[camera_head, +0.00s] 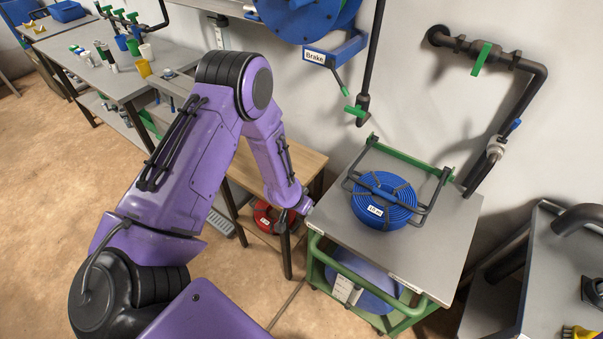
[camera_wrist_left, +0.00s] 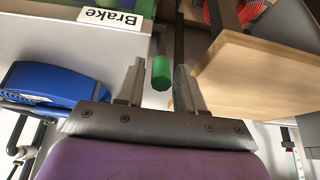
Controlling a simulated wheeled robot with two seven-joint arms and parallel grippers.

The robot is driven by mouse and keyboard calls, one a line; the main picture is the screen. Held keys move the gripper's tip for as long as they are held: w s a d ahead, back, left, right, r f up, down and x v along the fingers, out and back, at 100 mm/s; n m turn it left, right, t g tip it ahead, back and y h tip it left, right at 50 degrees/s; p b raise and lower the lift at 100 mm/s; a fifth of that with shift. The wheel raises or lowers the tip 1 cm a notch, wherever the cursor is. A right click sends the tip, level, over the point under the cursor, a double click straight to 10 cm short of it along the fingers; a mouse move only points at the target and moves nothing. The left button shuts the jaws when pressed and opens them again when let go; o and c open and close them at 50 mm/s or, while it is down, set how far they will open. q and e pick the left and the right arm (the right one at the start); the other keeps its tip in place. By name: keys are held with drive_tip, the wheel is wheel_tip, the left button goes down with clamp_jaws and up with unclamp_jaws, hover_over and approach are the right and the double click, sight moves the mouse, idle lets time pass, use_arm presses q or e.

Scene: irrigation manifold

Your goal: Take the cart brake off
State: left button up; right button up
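The cart (camera_head: 425,255) has a grey top and a green frame. In the left wrist view a lever with a green grip (camera_wrist_left: 161,76) sticks out beside a "Brake" label (camera_wrist_left: 112,18) that appears upside down. My left gripper (camera_wrist_left: 160,66) is open, one finger on each side of the green grip; firm contact does not show. In the head view my left gripper (camera_head: 301,206) is at the cart's near left corner, and the lever cannot be made out there. My right gripper is not in view.
A blue hose coil (camera_head: 374,216) lies on the cart top. A wooden table (camera_head: 300,166) with a red coil (camera_head: 266,217) below stands close left of the cart. A hose reel (camera_head: 300,15) with its own "Brake" label hangs on the wall. A grey bench (camera_head: 565,270) stands right.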

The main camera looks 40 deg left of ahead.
use_arm(q)
drive_tip(key=shift+d+f, duration=0.1)
drive_tip(key=b+v, duration=0.1)
drive_tip(key=v, duration=0.9)
drive_tip(key=shift+r, duration=0.3)
drive_tip(key=shift+s, duration=0.1)
drive_tip(key=s+d+f+n+g+y+b, duration=0.2)
drive_tip(key=s+f+n+b, duration=0.4)
drive_tip(key=s+f, duration=1.3)
drive_tip(key=s+y, duration=0.1)
drive_tip(key=s, duration=0.3)
drive_tip(key=shift+f+n, duration=0.15)
drive_tip(key=shift+n, duration=0.15)
